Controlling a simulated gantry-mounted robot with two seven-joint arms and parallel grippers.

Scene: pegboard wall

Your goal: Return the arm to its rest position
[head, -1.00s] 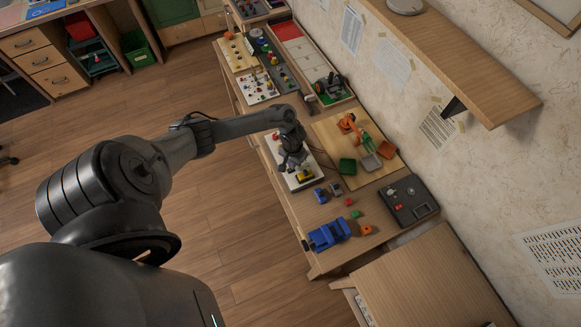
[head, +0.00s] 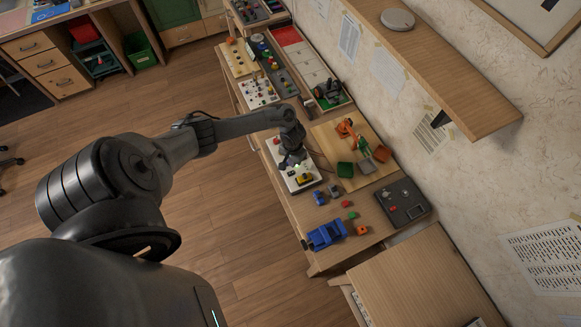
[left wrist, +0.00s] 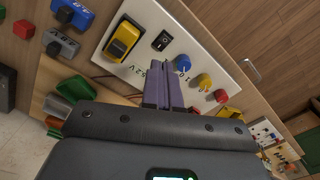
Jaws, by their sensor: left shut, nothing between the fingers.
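My left arm reaches in from the left in the head view. Its gripper (head: 290,163) hangs over a white switch panel (head: 303,185) on the workbench. In the left wrist view the two purple fingers (left wrist: 164,88) are together, with nothing between them. They point at the panel (left wrist: 150,62), which carries a yellow switch (left wrist: 123,40), a black rocker switch (left wrist: 162,41) and blue, yellow and red knobs. I cannot tell how far the fingertips are from the panel. My right gripper is in neither view.
Beside the panel are a wooden board with a small orange robot arm (head: 345,128) and a green bin (head: 345,169). A blue vise (head: 327,234) and a dark control box (head: 403,201) stand nearer. A wall shelf (head: 440,65) overhangs the right.

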